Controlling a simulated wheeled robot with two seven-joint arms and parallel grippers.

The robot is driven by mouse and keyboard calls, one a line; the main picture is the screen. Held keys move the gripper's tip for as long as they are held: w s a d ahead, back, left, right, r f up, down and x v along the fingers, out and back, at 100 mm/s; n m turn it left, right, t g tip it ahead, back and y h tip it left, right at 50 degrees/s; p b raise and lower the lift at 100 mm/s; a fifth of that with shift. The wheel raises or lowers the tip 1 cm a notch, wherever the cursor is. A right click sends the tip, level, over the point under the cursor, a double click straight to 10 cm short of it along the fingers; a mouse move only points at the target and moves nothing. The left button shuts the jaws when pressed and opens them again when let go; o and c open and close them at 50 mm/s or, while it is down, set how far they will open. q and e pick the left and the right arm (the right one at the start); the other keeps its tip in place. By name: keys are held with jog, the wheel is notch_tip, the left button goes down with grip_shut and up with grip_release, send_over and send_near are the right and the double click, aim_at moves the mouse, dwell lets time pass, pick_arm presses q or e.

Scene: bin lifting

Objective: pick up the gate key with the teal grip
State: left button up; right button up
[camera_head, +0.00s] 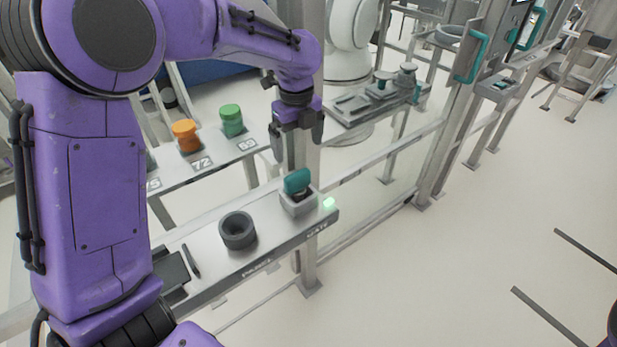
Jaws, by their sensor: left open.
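The gate key with the teal grip (297,181) stands upright in a small grey block (298,203) at the right end of the shelf marked "GATE". My left gripper (294,155) hangs from the purple arm just above the key, fingers pointing down. It is open and holds nothing. The near finger reaches close to the teal grip; whether they touch I cannot tell. My right gripper is not in the picture.
A dark grey ring (238,230) and a dark pen-like item (191,261) lie on the same shelf (214,264). A green light (329,204) glows at its end. Orange (186,135) and green (231,120) capped containers stand on a numbered rack behind. A metal post rises behind the gripper.

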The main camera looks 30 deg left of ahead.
aim_at(298, 173)
pick_arm(q)
jog(key=f, duration=0.3)
jog(key=f+p, duration=0.1)
jog(key=f, duration=0.6)
jog(key=shift+s+a+f+p, duration=0.1)
jog(key=shift+s+p, duration=0.2)
jog(key=c, duration=1.4)
jog(key=shift+w+r, duration=0.1)
jog(key=shift+r, duration=0.35)
notch_tip(298, 173, up, 2)
jog(key=shift+r+b, duration=0.25)
jog(key=shift+b, duration=0.15)
jog(key=shift+s+a+r+p, duration=0.1)
jog(key=shift+s+r+p, duration=1.3)
jog(key=shift+s, duration=0.95)
jog(key=shift+s+a+r+p, duration=0.1)
jog(key=shift+s+r+p, duration=0.95)
jog(key=shift+s+r, duration=1.05)
jog(key=shift+s+r+p, duration=1.2)
jog(key=shift+s+r, duration=0.15)
jog(key=shift+s, duration=1.2)
